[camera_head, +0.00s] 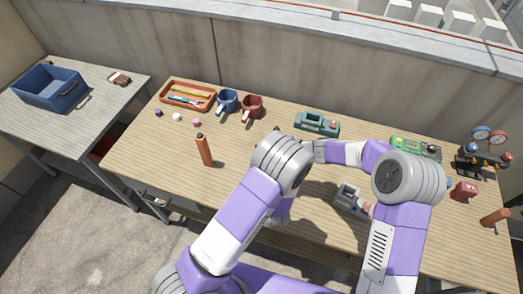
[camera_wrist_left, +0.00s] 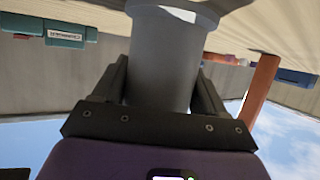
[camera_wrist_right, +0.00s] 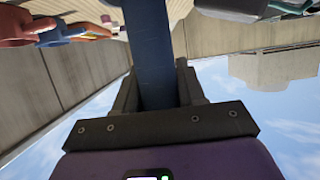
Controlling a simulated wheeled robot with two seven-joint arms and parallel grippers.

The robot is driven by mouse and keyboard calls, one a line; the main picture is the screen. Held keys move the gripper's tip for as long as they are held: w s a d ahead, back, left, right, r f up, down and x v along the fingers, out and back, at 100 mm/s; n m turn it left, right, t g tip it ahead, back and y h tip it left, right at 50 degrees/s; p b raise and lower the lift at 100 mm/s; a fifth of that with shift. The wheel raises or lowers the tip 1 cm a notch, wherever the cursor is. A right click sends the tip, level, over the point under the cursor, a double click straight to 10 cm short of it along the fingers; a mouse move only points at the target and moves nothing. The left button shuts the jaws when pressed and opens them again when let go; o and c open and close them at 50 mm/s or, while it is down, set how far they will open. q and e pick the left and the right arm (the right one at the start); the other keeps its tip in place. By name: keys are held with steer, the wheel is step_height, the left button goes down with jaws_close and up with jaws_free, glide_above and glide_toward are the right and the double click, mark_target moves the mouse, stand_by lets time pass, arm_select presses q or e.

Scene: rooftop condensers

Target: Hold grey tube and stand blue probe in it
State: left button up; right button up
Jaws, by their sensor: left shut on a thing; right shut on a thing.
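The grey tube (camera_wrist_left: 165,45) fills the middle of the left wrist view, between the fingers of my left gripper (camera_wrist_left: 162,78), which is shut on it. The blue probe (camera_wrist_right: 150,40) runs up the middle of the right wrist view, between the fingers of my right gripper (camera_wrist_right: 156,80), which is shut on it. In the head view my arms hide both grippers, the tube and the probe. How close the probe is to the tube cannot be told.
A blue crate (camera_head: 48,90) is on the left table. The wooden table's left front is clear.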

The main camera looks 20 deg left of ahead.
steer(key=shift+f, duration=0.2)
steer(key=shift+f, duration=0.35)
steer(key=shift+f, duration=0.25)
stand_by(0.4)
steer(key=shift+f, duration=0.4)
steer(key=shift+f, duration=0.2)
steer(key=o, duration=1.3)
steer(key=v, duration=1.2)
